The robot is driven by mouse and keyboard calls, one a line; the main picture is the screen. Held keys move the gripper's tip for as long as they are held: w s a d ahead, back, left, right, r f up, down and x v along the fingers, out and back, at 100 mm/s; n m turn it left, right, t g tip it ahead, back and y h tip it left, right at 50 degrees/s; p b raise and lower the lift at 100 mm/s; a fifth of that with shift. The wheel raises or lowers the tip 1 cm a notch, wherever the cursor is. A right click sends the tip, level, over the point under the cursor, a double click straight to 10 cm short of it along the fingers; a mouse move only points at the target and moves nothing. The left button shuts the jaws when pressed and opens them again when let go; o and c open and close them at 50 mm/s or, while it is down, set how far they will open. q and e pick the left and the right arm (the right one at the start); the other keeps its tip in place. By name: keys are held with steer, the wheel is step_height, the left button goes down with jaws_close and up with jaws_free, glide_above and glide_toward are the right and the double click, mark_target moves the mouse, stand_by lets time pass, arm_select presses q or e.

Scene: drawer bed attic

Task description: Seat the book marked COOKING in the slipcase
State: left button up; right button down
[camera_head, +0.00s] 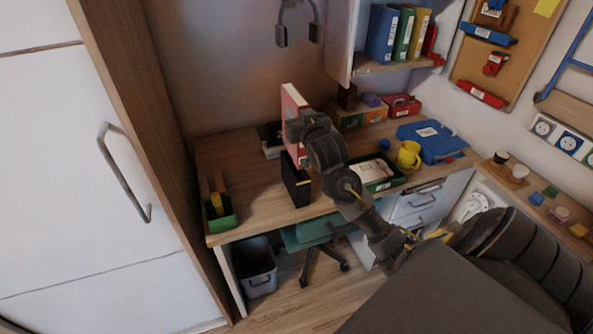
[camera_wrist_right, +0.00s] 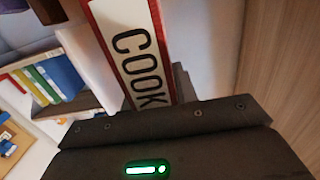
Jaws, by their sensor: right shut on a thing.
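The COOKING book (camera_head: 291,99) is red with a pale spine and stands upright in the head view. In the right wrist view its spine (camera_wrist_right: 138,50) shows the letters COOK; the rest is cut off. My right gripper (camera_head: 300,128) is shut on the book. The black slipcase (camera_head: 296,186) stands on the desk directly below the book. The book's lower end is close to the slipcase top; I cannot tell whether it has entered the opening. My left gripper is not in view.
A shelf with binders (camera_head: 402,34) hangs above. A tall cabinet (camera_head: 95,180) stands at left.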

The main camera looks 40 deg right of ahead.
step_height(320, 180, down, 15)
steer(key=shift+f+p, duration=0.2)
steer(key=shift+p, duration=0.2)
stand_by(0.4)
steer(key=c, duration=1.1)
jaws_free()
steer(key=shift+a+f, duration=0.1)
steer(key=shift+f, duration=0.1)
steer(key=shift+s+r, duration=0.15)
steer(key=b+v, duration=0.1)
steer(key=v, duration=1)
steer(key=shift+s+a, duration=0.2)
steer(key=shift+s, duration=0.15)
